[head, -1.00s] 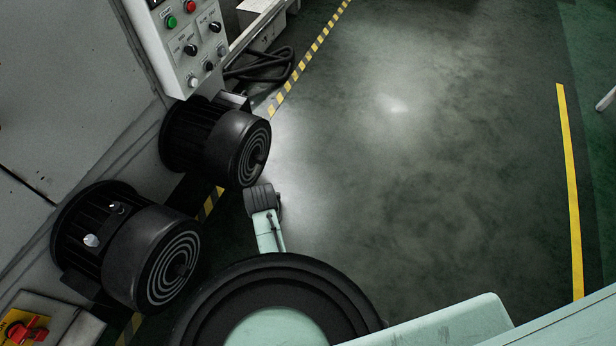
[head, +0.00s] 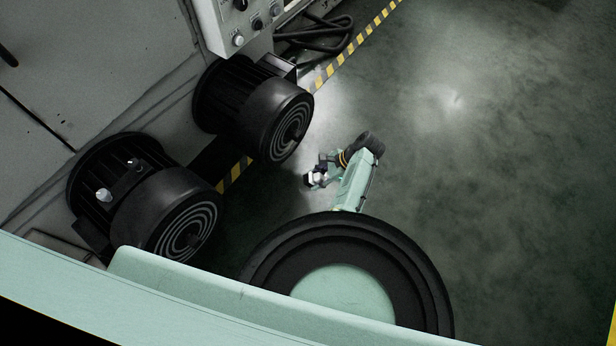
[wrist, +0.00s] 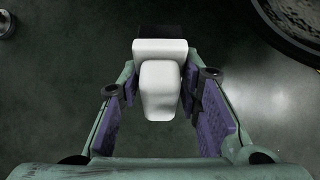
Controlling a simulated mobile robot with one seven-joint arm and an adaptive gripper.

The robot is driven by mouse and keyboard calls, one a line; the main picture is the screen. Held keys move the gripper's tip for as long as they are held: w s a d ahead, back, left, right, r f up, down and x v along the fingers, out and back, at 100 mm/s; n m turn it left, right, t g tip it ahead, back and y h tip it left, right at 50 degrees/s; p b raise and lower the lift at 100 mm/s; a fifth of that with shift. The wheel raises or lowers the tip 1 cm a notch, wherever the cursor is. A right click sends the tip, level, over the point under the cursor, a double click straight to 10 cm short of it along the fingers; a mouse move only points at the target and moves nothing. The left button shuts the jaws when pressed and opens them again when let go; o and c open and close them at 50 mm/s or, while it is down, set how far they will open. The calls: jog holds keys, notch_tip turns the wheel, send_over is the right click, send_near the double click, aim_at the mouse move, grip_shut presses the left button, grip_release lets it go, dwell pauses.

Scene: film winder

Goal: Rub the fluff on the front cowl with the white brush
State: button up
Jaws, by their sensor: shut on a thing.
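My gripper (wrist: 160,98) is shut on the white brush (wrist: 160,85), its purple pads on both sides of the handle. The brush has a pale block and a dark far end in the wrist view. In the head view my gripper (head: 318,180) is small, partly hidden by my arm, with a bit of white at its tip. Two black motors with ringed round cowls stand by the grey machine: a nearer cowl (head: 165,212) and a farther cowl (head: 275,122). Which one is the front cowl is not clear. I cannot make out fluff for certain. The brush appears apart from both cowls.
The grey machine wall (head: 90,60) fills the left, with a control panel (head: 240,20) above the farther motor. A black cable (head: 320,35) lies beyond it. A yellow-black floor stripe (head: 350,48) runs past the motors. The floor (head: 500,180) on the right is open.

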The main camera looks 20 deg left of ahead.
jog(key=w+a+f+m+t+y+b, duration=0.2)
jog(key=w+a+m+t+y+b, duration=0.2)
jog(key=a+m+t, duration=0.3)
jog(key=shift+w+a+f+m+y, duration=0.2)
jog(key=shift+a+f+m+y, duration=0.15)
jog(key=shift+a+y, duration=0.8)
jog(key=shift+w+a+h, duration=0.15)
jog(key=shift+a, duration=0.45)
jog(key=shift+w+a+h, duration=0.1)
jog(key=shift+w+a, duration=0.05)
jog(key=shift+a, duration=0.4)
